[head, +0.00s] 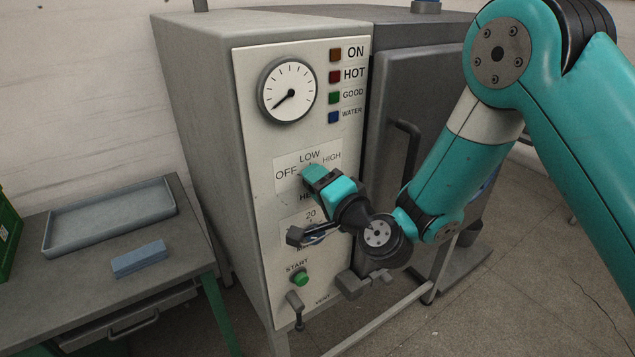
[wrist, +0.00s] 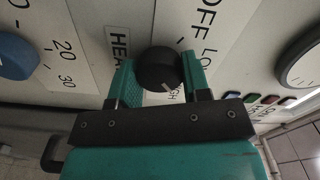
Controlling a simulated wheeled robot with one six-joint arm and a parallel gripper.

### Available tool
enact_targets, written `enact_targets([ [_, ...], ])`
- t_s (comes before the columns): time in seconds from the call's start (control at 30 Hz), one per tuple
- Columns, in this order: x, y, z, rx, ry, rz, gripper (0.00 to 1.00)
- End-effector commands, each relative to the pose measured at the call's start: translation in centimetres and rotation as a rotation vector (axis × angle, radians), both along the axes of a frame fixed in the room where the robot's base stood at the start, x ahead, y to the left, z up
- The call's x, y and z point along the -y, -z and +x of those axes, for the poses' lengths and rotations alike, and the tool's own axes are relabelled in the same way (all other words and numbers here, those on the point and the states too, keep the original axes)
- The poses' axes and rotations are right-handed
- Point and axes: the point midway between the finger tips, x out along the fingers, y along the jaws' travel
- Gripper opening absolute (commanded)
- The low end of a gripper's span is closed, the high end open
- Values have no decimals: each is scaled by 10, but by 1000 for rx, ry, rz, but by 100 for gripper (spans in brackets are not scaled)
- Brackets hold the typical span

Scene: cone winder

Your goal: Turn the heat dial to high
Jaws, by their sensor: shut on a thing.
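The heat dial is a black round knob (wrist: 158,68) in the wrist view, on a white label with OFF, LOW and HIGH. A short pale mark on the knob's edge appears to face the partly hidden HIGH lettering. My gripper (wrist: 161,72) has one teal finger on each side of the knob and is shut on it. In the head view my gripper (head: 312,174) reaches the label (head: 288,181) on the machine's front panel, and it hides the knob there.
Below the dial are a second label (head: 291,228) with a 20 mark, a green START button (head: 299,279) and a vent lever (head: 296,305). A round gauge (head: 289,91) and several coloured lamps sit above. A side table with a grey tray (head: 110,212) and blue block (head: 139,259) stands left.

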Motion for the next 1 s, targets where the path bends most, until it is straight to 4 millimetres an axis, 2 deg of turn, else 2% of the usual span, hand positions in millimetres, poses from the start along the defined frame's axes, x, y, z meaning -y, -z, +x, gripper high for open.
enact_targets([
  [0.03,-1,5,-3,-29,-7,16,20],
  [0.4,-2,5,-3,-110,-8,138,20],
  [0.93,-2,5,-3,-123,-8,156,20],
  [0.97,-2,5,-3,-123,-8,156,48],
  [1.0,-2,5,-3,-122,-7,156,57],
])
